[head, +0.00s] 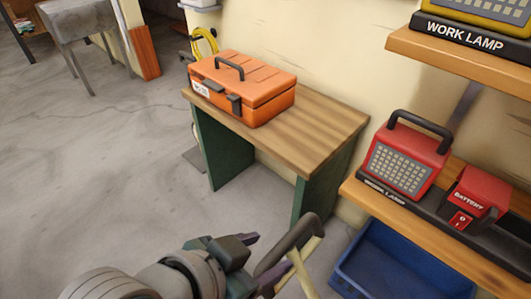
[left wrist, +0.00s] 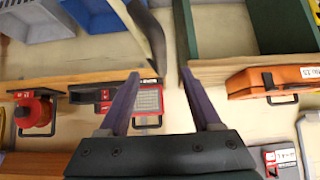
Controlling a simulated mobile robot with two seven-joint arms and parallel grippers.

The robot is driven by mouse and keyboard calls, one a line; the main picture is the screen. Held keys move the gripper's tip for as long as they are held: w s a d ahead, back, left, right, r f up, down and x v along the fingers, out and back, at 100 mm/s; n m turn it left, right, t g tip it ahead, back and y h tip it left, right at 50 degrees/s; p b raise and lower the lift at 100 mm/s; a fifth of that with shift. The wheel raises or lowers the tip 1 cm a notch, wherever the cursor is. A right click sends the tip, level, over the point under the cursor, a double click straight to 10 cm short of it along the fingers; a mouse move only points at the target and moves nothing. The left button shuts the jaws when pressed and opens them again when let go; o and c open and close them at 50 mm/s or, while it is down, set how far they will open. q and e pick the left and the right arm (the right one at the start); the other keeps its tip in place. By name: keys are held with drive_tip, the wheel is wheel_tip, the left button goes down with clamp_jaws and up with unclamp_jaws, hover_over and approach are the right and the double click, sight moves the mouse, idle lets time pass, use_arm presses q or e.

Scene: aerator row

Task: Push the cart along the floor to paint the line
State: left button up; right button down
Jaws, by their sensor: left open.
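A dark bent bar (head: 290,245) with a pale yellowish rod (head: 302,272) shows at the bottom of the head view. It may be the cart's handle; no cart body, wheels or painted line is visible. My left gripper (head: 262,256) is at the bottom centre, its purple fingers apart, close to the bar. My right gripper is not in view.
A wooden bench (head: 300,140) with green legs carries an orange toolbox (head: 243,87) against the wall. At right, a shelf (head: 420,235) holds a red work lamp (head: 408,160) and red battery unit (head: 474,197). A blue bin (head: 395,268) stands below.

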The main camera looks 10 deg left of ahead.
sight(282, 245)
use_arm(q)
drive_tip(key=shift+b+x, duration=2.65)
drive_tip(key=shift+x, duration=0.85)
drive_tip(key=shift+s+d, duration=0.1)
drive_tip(key=shift+d, duration=0.05)
drive_tip(key=c, duration=0.6)
clamp_jaws()
